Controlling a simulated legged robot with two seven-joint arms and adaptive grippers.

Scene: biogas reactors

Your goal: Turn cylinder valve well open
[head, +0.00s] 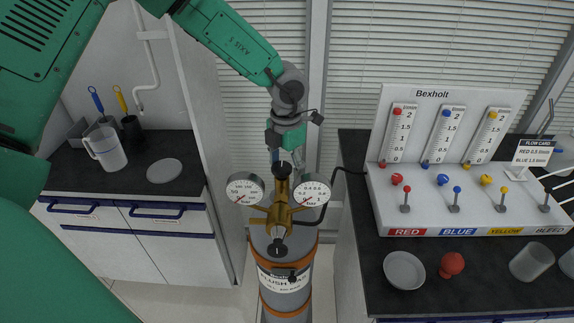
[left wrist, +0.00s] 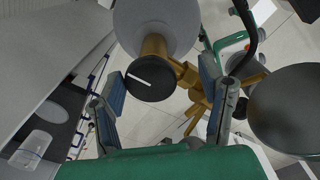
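The gas cylinder (head: 285,283), grey with orange bands and a "FLUSH GAS" label, stands upright in the middle of the head view. Its brass fitting (head: 283,213) carries a black knob at the top (head: 282,169) and another black knob (head: 278,248) lower at the front. My left gripper (head: 287,150) is just above the top knob. In the left wrist view a black knob with a white line (left wrist: 150,80) lies between the open fingers, with gaps on both sides. My right gripper is not in view.
Two round gauges, left (head: 244,190) and right (head: 311,191), flank the fitting close to my gripper. A black hose (head: 347,171) runs right to the Bexholt flow panel (head: 455,190). A counter with a jug (head: 106,149) stands at left.

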